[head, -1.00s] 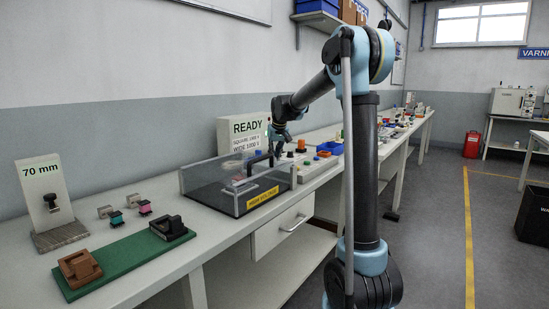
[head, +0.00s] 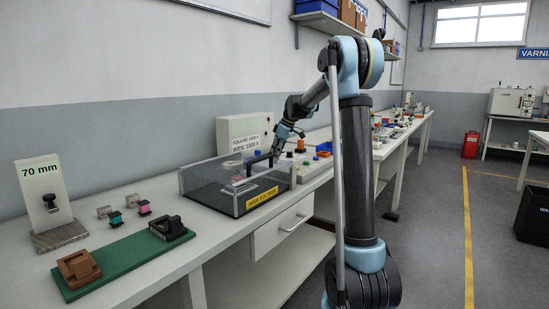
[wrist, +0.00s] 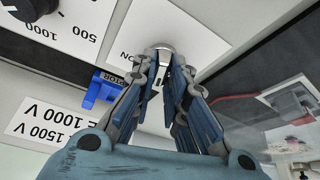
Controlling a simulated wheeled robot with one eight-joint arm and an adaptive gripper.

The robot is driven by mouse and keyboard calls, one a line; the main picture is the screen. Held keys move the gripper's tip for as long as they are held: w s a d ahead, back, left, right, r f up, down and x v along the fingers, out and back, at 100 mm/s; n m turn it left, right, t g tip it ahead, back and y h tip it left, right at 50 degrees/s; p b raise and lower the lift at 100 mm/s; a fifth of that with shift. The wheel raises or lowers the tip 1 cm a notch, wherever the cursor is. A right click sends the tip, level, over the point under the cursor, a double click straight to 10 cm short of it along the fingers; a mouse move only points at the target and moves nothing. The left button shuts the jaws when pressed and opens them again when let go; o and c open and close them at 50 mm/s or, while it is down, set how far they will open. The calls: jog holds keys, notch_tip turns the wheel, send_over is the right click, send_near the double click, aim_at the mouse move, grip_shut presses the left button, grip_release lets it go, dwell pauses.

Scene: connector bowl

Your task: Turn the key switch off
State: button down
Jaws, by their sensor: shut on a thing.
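The silver key switch (wrist: 160,47) sits on a white plate marked ON on the instrument's panel in the wrist view. My gripper (wrist: 164,68) has its fingertips closed at the key switch, and they partly hide it. The exact angle of the key is hard to tell. In the head view my gripper (head: 275,157) reaches down in front of the white instrument box (head: 226,132), behind the clear cover. The key switch is too small to make out in the head view.
A dark knob (wrist: 32,8) with a voltage scale and a blue part (wrist: 103,88) lie near my gripper. The clear-walled enclosure (head: 238,203) with a yellow label stands in front of the instrument. A green board (head: 125,258) lies at the bench's near left.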

jog(key=n, duration=0.1)
jog(key=n+g, duration=0.1)
jog(key=n, duration=0.1)
jog(key=n+g, duration=0.1)
jog(key=n, duration=0.1)
jog(key=shift+w+d, duration=0.15)
jog(key=shift+w, duration=0.1)
dwell(0.3)
jog(key=c, duration=1.6)
grip_release()
jog(key=shift+r, duration=0.1)
jog(key=v, duration=1.1)
jog(key=shift+d+r, duration=0.2)
jog(key=shift+r, duration=0.1)
jog(key=shift+w, duration=0.1)
